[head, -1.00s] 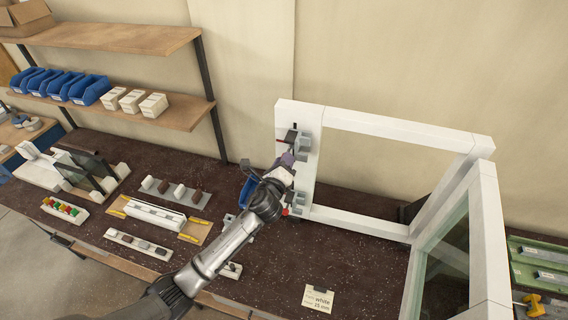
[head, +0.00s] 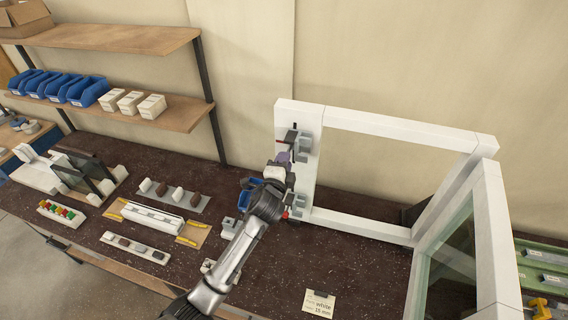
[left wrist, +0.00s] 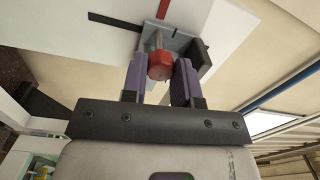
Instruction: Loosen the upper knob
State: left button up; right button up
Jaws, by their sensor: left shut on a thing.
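The upper clamp (head: 303,143) is grey and sits on the upper left upright of the white frame (head: 400,127). Its red knob (left wrist: 160,66) shows in the left wrist view between my two purple fingers, with a metal spindle behind it running to the grey clamp body (left wrist: 183,43). My left gripper (head: 284,158) is at the upper clamp and is shut on this knob. In the head view the gripper hides the knob. A lower clamp with a red knob (head: 285,214) sits further down the same upright. My right gripper is not in view.
A glazed white frame (head: 487,235) stands at the right. Trays of small parts and a white profile (head: 155,217) lie on the dark bench at the left. A note card (head: 319,302) lies at the front. A blue bin (head: 245,196) is close behind my left wrist.

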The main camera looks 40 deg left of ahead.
pick_arm(q)
jog(key=shift+n, duration=0.7)
jog(key=o, duration=0.9)
jog(key=shift+o, duration=0.2)
jog(key=shift+s, duration=0.1)
jog(key=b+v, duration=0.3)
jog(key=v, duration=1)
jog(key=shift+s+d, duration=0.2)
jog(key=shift+s, duration=0.05)
